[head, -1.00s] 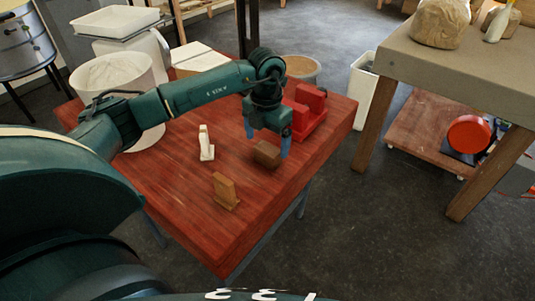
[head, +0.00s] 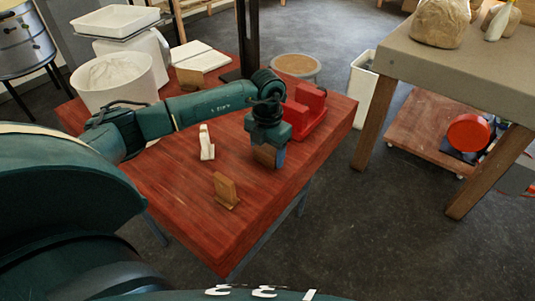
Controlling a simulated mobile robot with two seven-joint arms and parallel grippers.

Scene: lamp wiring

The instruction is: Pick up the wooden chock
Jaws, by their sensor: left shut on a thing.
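The wooden chock (head: 264,157), a small brown block, is on the red-brown table (head: 190,205) near its right part. My left gripper (head: 268,156) points down over it and is shut on it. The fingers and gripper body hide part of the chock. I cannot tell whether it still touches the table. My right gripper is not in view.
A red bracket-like object (head: 307,108) stands just behind my left gripper. A white upright piece (head: 206,143) and a wooden upright piece on a base (head: 225,190) stand to the left and front.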

